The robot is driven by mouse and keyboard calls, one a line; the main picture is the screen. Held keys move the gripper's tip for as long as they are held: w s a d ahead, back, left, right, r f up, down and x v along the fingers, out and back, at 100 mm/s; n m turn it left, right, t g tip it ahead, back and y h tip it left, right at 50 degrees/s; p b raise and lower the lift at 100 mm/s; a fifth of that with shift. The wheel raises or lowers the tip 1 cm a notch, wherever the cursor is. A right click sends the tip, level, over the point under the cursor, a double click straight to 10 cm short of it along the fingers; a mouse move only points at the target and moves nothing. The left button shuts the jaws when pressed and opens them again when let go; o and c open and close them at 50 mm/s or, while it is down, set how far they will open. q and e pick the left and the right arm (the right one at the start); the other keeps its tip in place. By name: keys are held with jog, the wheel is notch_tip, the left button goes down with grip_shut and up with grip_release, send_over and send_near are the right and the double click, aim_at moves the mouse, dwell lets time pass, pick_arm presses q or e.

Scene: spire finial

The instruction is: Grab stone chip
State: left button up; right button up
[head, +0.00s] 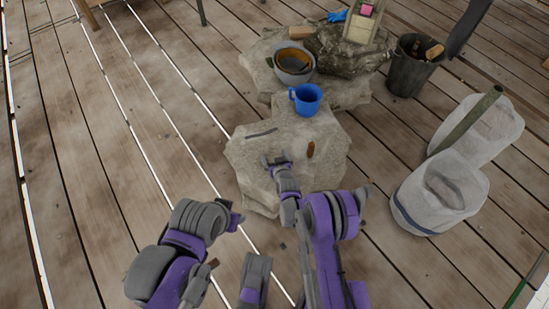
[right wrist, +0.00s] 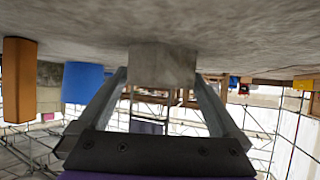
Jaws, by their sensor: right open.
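The stone chip (right wrist: 162,65) is a small pale grey block on the stone surface. In the right wrist view, which looks inverted, it sits between the fingers of my right gripper (right wrist: 163,95). The fingers are open, one on each side, and I cannot tell whether they touch it. In the head view my right gripper (head: 276,160) is low over the front stone slab (head: 250,180), and I cannot make out the chip there. My left arm shows at lower left, but its gripper cannot be made out.
A brown piece (head: 310,149) lies right of the gripper and a thin dark strip (head: 262,133) behind it. A blue mug (head: 307,99) and a bowl (head: 294,65) stand farther back. A dark bucket (head: 408,75) and white sacks (head: 440,190) are at right. Planks at left are clear.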

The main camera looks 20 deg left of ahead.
jog(key=c, duration=1.4)
jog(key=shift+r, duration=0.15)
